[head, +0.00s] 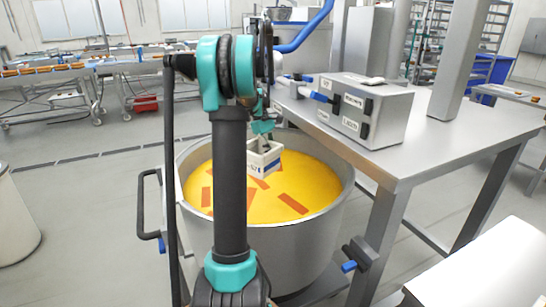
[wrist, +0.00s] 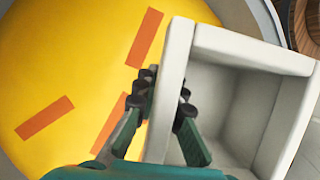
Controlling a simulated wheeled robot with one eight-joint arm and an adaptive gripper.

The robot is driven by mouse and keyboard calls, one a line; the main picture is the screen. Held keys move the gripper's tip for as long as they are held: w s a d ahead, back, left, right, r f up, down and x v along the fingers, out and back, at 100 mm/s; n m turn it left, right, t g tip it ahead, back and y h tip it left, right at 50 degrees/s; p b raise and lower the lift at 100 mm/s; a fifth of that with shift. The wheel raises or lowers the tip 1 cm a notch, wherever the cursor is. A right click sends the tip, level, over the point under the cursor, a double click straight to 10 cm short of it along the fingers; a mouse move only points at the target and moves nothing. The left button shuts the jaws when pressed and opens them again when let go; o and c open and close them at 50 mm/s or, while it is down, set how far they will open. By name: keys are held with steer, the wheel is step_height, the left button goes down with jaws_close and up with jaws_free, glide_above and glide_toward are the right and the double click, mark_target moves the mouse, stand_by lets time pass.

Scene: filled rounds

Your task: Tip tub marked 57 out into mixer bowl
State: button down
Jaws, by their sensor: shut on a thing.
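The mixer bowl (head: 300,235) is a large grey metal bowl holding yellow contents with several flat orange-red pieces. My gripper (wrist: 165,90) is shut on the near wall of a small white tub (wrist: 182,50). In the head view the tub (head: 265,160) is over the bowl, with a dark, partly hidden mark on its side; I cannot read the full number. In the wrist view the inside of the tub that shows is empty. The bowl's yellow contents (wrist: 60,60) show beside it. My arm hides part of the bowl in the head view.
A steel table (head: 440,140) stands right of the bowl, with a grey control box (head: 365,110) on it. A pale bin (head: 15,220) stands at the far left. Conveyors with orange goods (head: 45,68) run at the back. Open floor lies left of the bowl.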

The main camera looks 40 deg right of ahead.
mark_target(273, 142)
steer(key=shift+r, duration=3.55)
